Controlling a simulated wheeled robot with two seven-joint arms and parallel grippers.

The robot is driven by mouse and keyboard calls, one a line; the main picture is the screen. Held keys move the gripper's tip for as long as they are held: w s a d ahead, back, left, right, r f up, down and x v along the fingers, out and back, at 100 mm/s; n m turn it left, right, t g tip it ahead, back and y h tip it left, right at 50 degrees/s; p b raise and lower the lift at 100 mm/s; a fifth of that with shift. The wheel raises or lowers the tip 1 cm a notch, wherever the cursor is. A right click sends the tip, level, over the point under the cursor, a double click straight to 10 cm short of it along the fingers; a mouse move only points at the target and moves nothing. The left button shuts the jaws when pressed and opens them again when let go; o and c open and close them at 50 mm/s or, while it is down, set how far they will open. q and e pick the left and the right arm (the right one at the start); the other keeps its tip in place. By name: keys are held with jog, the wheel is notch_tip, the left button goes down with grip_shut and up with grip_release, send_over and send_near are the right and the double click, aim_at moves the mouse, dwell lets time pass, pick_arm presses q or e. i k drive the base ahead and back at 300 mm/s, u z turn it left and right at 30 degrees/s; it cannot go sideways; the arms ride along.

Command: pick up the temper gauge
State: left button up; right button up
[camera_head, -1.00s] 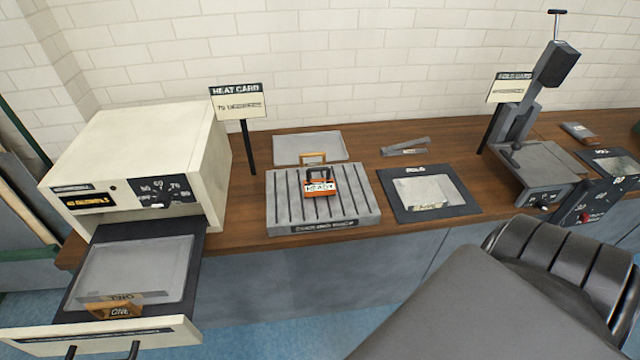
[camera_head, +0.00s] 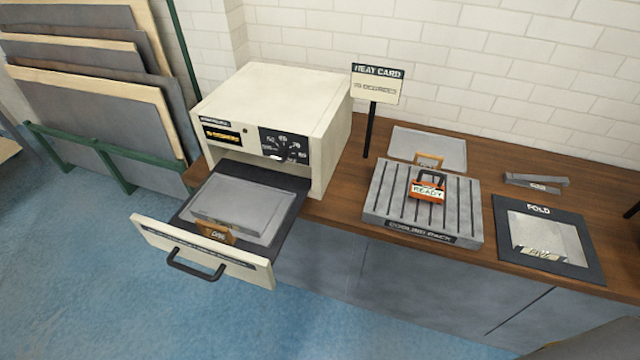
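No object in view is legibly marked as the temper gauge, so I cannot tell which it is. A small orange and black piece with a READY label (camera_head: 427,190) stands on the grey slotted cooling rack (camera_head: 385,205) in the head view. A small grey metal piece with a label (camera_head: 537,182) lies on the wooden bench behind the black FOLD mat (camera_head: 505,230). Neither of my grippers shows; only a dark part of my arm is at the bottom right corner.
The cream oven (camera_head: 290,105) has its drawer (camera_head: 150,232) pulled out, with clear sheets and an orange tag inside. A HEAT CARD sign (camera_head: 377,84) stands beside it. A clear tray (camera_head: 445,148) lies behind the rack. Boards lean at left; blue floor is free in front.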

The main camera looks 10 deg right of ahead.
aim_at(434, 193)
jog(key=z, duration=0.2)
jog(key=k, duration=0.45)
jog(key=z, duration=0.95)
jog(key=i, duration=1.1)
jog(key=u, duration=0.6)
